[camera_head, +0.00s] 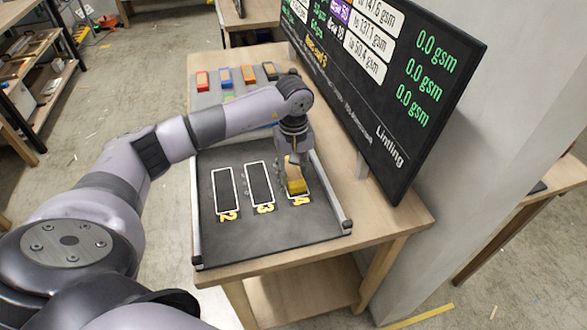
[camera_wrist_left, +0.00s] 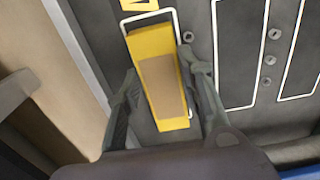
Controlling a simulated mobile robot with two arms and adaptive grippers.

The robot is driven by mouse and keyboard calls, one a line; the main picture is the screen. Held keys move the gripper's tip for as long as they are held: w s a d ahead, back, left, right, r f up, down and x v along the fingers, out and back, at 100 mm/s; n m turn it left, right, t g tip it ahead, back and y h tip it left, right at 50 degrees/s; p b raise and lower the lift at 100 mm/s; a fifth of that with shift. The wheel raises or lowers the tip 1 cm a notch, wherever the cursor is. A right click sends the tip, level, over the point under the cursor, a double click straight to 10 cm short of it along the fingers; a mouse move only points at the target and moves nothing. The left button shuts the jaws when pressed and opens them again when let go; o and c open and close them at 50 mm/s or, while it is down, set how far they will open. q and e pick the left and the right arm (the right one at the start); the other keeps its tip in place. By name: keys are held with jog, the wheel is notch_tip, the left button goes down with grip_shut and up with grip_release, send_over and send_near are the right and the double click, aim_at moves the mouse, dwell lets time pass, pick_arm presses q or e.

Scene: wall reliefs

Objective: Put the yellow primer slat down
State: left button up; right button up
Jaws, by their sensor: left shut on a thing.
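The yellow primer slat (camera_head: 297,187) has a tan patch on its face. My left gripper (camera_head: 293,172) is shut on it, with one finger on each long side. In the wrist view the slat (camera_wrist_left: 150,42) lies between the fingers (camera_wrist_left: 160,72), within or over a white-outlined slot (camera_wrist_left: 176,22), slightly askew to the outline. This is the slot at the right of the black board (camera_head: 250,235), by the yellow number 4 (camera_head: 300,200). I cannot tell whether the slat touches the board. My right gripper is not in view.
Outlined slots 2 (camera_head: 226,190) and 3 (camera_head: 259,185) are empty. Red (camera_head: 202,80), blue (camera_head: 225,77), orange (camera_head: 249,73) and dark (camera_head: 270,71) pieces stand at the table's back. A large display (camera_head: 400,100) stands close along the right side. Raised rails edge the board.

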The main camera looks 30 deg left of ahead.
aim_at(294, 174)
pick_arm(q)
jog(key=shift+f, duration=0.25)
jog(key=o, duration=1.2)
jog(key=shift+c, duration=0.2)
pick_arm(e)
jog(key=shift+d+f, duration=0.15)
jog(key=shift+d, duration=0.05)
pick_arm(q)
jog(key=shift+r, duration=0.2)
notch_tip(294, 174, up, 12)
jog(key=b, duration=0.2)
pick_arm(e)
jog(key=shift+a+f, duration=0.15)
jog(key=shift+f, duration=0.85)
